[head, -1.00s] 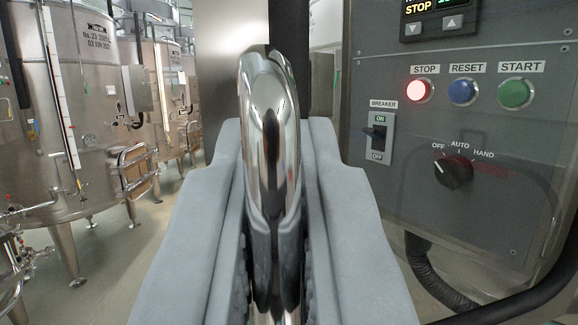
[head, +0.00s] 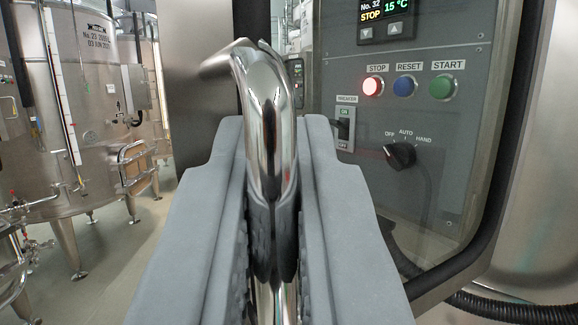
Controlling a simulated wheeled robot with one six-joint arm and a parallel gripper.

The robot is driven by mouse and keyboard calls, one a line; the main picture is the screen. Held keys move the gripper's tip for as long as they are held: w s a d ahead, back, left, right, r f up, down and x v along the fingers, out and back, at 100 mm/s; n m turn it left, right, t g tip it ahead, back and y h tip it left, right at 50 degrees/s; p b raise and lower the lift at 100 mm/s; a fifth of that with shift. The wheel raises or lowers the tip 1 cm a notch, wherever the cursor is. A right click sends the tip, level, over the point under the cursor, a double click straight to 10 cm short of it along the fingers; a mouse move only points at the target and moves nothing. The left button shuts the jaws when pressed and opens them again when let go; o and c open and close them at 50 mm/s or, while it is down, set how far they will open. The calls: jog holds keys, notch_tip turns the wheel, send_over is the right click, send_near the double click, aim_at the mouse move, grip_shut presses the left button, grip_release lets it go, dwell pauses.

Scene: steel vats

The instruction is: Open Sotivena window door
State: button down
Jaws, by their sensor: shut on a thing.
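My gripper (head: 270,215) is shut on a polished chrome bar handle (head: 267,130), which stands upright between the two grey fingers. The handle's top bends back and left toward a steel surface (head: 200,110). To the right is a window door (head: 470,215) with a clear pane and a dark rounded rim. Behind the pane is a grey control panel (head: 350,85) with a lit red STOP button, a blue RESET button and a green START button.
Several steel vats (head: 85,110) stand at the left, with pipes and valves low down. The floor (head: 125,245) between them and me is clear. A large steel surface (head: 550,170) is at the right, with a black corrugated hose (head: 510,308) below it.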

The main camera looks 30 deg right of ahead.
jog(key=shift+s+a+r, duration=0.1)
jog(key=shift+s+r, duration=0.15)
jog(key=shift+s, duration=0.1)
jog(key=c, duration=1.5)
grip_release()
jog(key=shift+s+a, duration=0.15)
jog(key=shift+a, duration=0.2)
jog(key=shift+w+d, duration=0.1)
jog(key=shift+w, duration=0.1)
jog(key=shift+f, duration=0.1)
